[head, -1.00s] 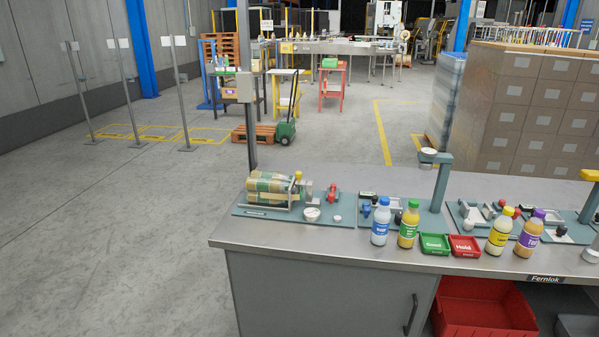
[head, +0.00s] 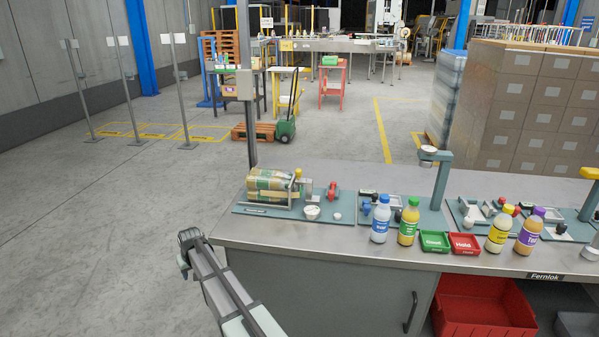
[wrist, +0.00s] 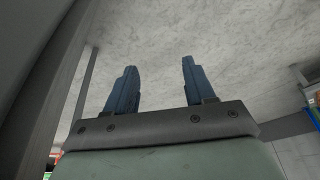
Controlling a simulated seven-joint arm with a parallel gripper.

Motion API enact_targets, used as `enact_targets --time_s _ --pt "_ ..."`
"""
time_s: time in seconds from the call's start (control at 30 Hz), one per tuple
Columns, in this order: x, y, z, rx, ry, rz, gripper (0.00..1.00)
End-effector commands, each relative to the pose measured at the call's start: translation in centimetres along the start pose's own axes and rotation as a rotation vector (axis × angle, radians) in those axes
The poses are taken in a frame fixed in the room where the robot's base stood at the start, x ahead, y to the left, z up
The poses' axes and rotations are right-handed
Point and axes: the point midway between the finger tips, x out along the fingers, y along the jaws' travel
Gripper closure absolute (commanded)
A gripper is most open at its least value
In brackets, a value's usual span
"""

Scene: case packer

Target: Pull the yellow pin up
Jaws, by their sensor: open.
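A small yellow knob, which looks like the yellow pin (head: 298,173), stands upright at the right end of a fixture on the bench's left side. A roll with green and tan bands (head: 268,181) lies in a metal frame beside it. My gripper (wrist: 158,70) is open in the wrist view, with two dark blue fingers apart and nothing between them. The pin does not show in the wrist view. In the head view, my arm rises in front of the bench's left end, well apart from the pin; its fingers cannot be made out there.
A red-handled part (head: 332,190) and a white cup (head: 312,213) sit close to the pin. Several bottles, a green tray (head: 434,241) and a red tray (head: 464,243) line the bench's front. Open floor lies left of the bench (head: 225,240).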

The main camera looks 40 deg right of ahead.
Motion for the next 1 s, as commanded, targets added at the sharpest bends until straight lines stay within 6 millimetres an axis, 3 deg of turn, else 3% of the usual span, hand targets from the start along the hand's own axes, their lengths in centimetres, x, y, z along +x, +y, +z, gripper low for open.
enact_targets --time_s 0.03,0.1,0.33,0.47,0.53,0.6,0.77,1.0 --pt "-1.4 0.1 -2.5 -0.001 0.03 0.0 0.46" --pt "-3.3 0.3 -5.2 -0.004 0.066 0.001 0.46" --pt "-10.8 2.2 -13.4 -0.007 0.176 0.007 0.46" --pt "-15.9 5.5 -16.9 -0.004 0.219 0.018 0.46" --pt "-18.8 8.5 -18.1 0.001 0.229 0.026 0.46" --pt "-21.6 12.3 -18.4 0.007 0.225 0.034 0.46" --pt "-26.3 20.2 -17.1 0.017 0.192 0.046 0.46" --pt "-33.1 31.0 -13.1 0.029 0.136 0.05 0.46"
